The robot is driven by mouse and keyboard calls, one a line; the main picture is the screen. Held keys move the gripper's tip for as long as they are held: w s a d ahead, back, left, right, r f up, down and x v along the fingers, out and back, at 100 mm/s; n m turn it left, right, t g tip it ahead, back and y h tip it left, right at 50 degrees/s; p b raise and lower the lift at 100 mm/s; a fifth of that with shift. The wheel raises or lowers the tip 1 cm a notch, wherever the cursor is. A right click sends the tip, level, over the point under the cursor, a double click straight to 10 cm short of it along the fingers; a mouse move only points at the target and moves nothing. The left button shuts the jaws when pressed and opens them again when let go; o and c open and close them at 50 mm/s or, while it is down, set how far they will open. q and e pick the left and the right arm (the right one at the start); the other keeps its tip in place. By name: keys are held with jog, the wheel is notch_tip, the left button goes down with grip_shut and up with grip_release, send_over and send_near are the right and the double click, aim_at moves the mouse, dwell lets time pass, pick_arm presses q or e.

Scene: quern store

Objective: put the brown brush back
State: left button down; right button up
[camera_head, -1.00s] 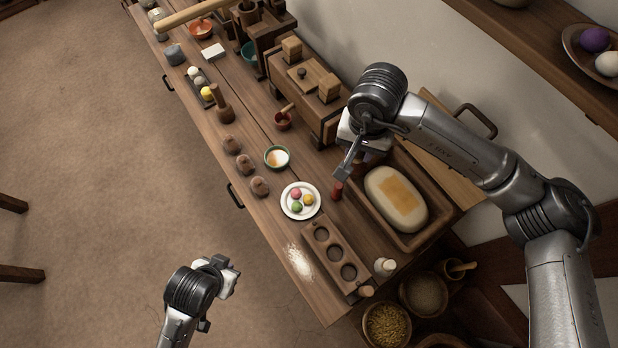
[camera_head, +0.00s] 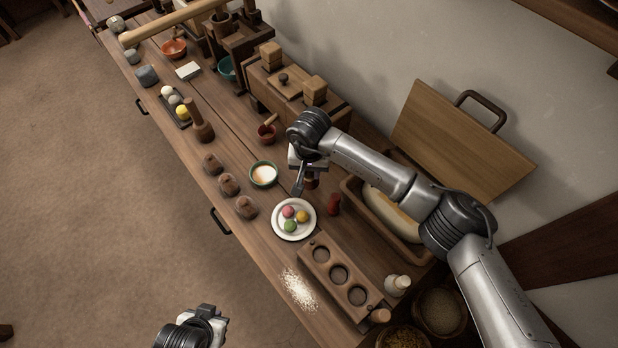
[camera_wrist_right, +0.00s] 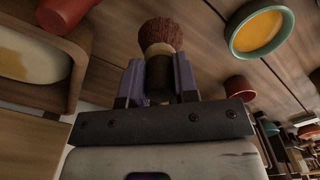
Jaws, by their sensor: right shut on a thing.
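My right gripper (camera_head: 304,186) is shut on the brown brush, above the table between the green-rimmed bowl (camera_head: 264,174) and a red piece (camera_head: 333,204). In the right wrist view the brush (camera_wrist_right: 160,36) sits between the two fingers (camera_wrist_right: 158,80), with brown bristles, a pale band and a dark handle. Its bristle end points away from the palm. In the head view the brush (camera_head: 312,182) is mostly hidden by the gripper. My left gripper (camera_head: 210,314) is low in the head view, off the table's front edge; its fingers are too unclear to read.
A white plate (camera_head: 293,232) with coloured balls lies just in front of the right gripper. Several brown domes (camera_head: 228,184) line the front edge.

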aim_at(310, 177)
jog(key=shift+f+b, duration=0.45)
jog(key=shift+f, duration=1.55)
jog(key=shift+f, duration=0.15)
jog(key=o, duration=0.8)
jog(key=shift+o, duration=0.2)
